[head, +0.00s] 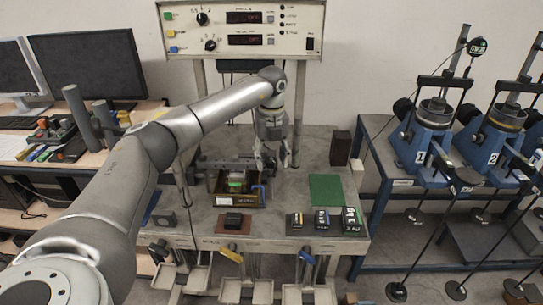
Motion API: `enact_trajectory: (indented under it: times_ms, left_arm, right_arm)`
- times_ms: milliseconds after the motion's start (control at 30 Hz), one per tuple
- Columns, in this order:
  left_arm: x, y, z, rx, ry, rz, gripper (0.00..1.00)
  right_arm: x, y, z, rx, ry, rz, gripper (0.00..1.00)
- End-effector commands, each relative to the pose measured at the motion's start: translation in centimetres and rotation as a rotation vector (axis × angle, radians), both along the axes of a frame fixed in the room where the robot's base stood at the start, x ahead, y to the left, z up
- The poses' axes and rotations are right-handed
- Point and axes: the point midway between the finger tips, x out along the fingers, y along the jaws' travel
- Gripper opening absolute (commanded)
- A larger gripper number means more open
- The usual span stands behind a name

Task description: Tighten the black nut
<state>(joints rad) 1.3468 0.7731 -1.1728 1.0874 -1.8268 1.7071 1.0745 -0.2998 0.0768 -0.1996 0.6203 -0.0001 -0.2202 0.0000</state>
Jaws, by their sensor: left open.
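My left arm reaches from the lower left across to the grey bench. My left gripper (277,158) is open and points down, just right of and behind the shear box (238,186) with its brass-coloured tray. No object shows between its fingers. I cannot pick out a black nut for certain; small parts around the box are too small to tell. My right gripper is not in view.
A control box (243,30) stands above the bench's (308,160) back. A green mat (326,190), a dark upright block (341,148) and several black weights (352,220) lie at its right. Monitors (88,65) stand at left. More blue frames (492,135) stand at right.

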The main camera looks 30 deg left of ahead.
Motion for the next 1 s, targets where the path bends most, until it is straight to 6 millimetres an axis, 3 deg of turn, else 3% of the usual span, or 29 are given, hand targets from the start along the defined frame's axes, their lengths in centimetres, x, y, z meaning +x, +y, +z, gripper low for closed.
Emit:
enact_trajectory:
  times_ms: [100, 467, 767, 1000]
  left_arm:
    - [0.00, 0.01, 0.01, 0.000, 0.000, 0.000, 0.50]
    - [0.01, 0.02, 0.05, 0.000, 0.000, 0.000, 0.05]
    - [0.03, 0.03, 0.07, 0.000, 0.000, -0.042, 0.05]
    - [0.06, 0.04, 0.10, 0.000, -0.001, -0.184, 0.05]
  right_arm:
    - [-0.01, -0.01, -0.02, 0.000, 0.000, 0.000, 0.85]
    - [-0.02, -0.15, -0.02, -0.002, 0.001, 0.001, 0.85]
    - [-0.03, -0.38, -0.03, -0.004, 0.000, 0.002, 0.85]
    - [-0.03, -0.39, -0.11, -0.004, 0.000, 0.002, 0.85]
